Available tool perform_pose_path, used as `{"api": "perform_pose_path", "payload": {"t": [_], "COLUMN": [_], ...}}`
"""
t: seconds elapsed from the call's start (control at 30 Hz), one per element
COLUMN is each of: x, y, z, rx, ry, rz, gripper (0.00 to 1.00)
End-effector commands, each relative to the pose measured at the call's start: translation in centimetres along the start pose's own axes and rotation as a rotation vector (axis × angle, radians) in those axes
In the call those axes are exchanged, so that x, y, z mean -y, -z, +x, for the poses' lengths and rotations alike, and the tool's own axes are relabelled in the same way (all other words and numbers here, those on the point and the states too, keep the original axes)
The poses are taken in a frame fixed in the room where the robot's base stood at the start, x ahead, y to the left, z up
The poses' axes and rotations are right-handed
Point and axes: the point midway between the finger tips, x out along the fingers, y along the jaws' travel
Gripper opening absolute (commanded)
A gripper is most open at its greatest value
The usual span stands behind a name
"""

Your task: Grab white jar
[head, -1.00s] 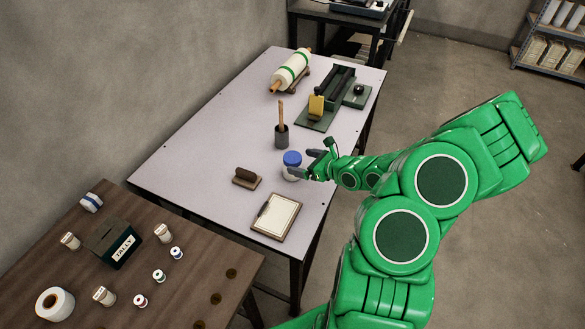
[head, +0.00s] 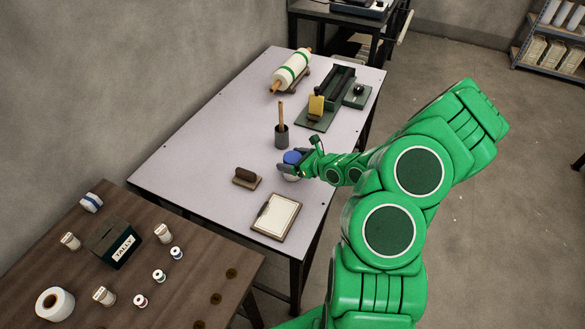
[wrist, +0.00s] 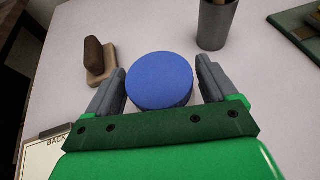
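The white jar (head: 291,177) with a blue lid (head: 291,157) stands upright on the light table (head: 207,153). In the wrist view its blue lid (wrist: 160,80) sits between the two grey fingers of my gripper (wrist: 162,80). The fingers are open, one on each side, with a narrow gap on the left and right of the lid. In the head view my gripper (head: 294,164) is around the jar from the right and hides part of it. The jar's white body is hidden under the lid in the wrist view.
A brown-handled block (head: 245,176) lies left of the jar, a dark cup with a stick (head: 282,137) behind it, and a clipboard (head: 276,217) in front. A green press (head: 330,100) and a roller (head: 291,70) stand farther back. The table's left part is clear.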

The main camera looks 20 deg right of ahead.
Motion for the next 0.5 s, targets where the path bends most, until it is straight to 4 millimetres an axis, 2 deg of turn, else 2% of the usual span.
{"api": "perform_pose_path", "payload": {"t": [0.03,0.07,0.4,0.5], "x": [0.01,0.01,0.01,0.02], "y": [0.0,-0.01,0.0,-0.02], "z": [-0.01,-0.01,-0.02,-0.02], "rx": [0.0,0.0,0.0,0.0], "ry": [0.0,0.0,0.0,0.0], "rz": [0.0,0.0,0.0,0.0], "gripper": [0.77,0.73,0.21,0.21]}}
